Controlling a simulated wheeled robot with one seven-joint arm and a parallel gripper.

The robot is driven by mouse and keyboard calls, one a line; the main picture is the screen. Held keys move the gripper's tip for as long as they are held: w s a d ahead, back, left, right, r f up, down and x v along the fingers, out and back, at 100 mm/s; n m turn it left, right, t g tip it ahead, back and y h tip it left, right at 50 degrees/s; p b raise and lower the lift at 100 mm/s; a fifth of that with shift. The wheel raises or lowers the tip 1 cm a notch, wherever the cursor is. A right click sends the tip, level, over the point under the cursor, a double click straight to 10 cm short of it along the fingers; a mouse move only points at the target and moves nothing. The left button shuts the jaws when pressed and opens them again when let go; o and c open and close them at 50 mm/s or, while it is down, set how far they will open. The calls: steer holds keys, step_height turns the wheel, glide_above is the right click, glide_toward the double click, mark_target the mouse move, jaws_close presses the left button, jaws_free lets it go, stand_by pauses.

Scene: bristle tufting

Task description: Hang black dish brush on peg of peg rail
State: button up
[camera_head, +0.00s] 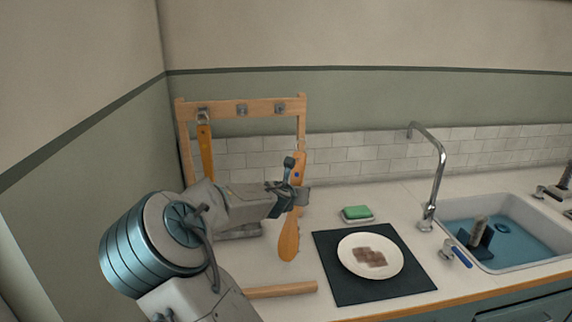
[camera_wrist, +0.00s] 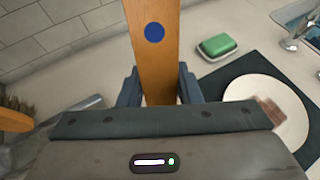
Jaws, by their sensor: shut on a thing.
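My gripper (camera_head: 289,195) is shut on an orange-brown wooden brush (camera_head: 290,237) with a blue dot, held roughly upright above the counter. In the wrist view its flat wooden handle (camera_wrist: 152,65) stands between the fingers. I see no black on it, and its bristles are not visible. The wooden peg rail (camera_head: 270,105) stands behind on a frame, with three grey pegs. A wooden-handled thing (camera_head: 205,150) hangs on the left peg; the middle peg (camera_head: 242,109) and right peg (camera_head: 280,108) look bare. A dark brush-like thing (camera_head: 480,238) sits in the sink; I cannot tell exactly what it is.
A white plate (camera_head: 348,260) with brown bits lies on a dark mat (camera_head: 345,290). A green sponge (camera_head: 356,212) sits behind it. The tap (camera_head: 440,180) and sink (camera_head: 520,262) are at right. A wooden rod (camera_head: 282,290) lies at the counter front.

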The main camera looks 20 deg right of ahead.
mark_target(296, 176)
steer(key=r+n+t+y, duration=0.1)
steer(key=w+r+n+t+y, duration=0.1)
steer(key=r+n+t, duration=0.1)
steer(key=w+d+r+n+t+y, duration=0.1)
steer(key=t+y, duration=0.1)
steer(key=shift+w+r+n+b, duration=0.2)
steer(key=shift+n+b, duration=0.1)
steer(key=shift+n, duration=0.1)
step_height(296, 176, up, 4)
steer(key=w+a+n+t+y, duration=0.2)
steer(key=n+t+y, duration=0.1)
steer(key=n+y, duration=0.1)
steer(key=w+d+f+p, duration=0.2)
steer(key=w+p, duration=0.1)
steer(key=w, duration=0.6)
steer(key=shift+w+d, duration=0.2)
steer(key=shift+d, duration=0.15)
steer(key=shift+f, duration=0.1)
stand_by(0.3)
steer(key=o, duration=1.1)
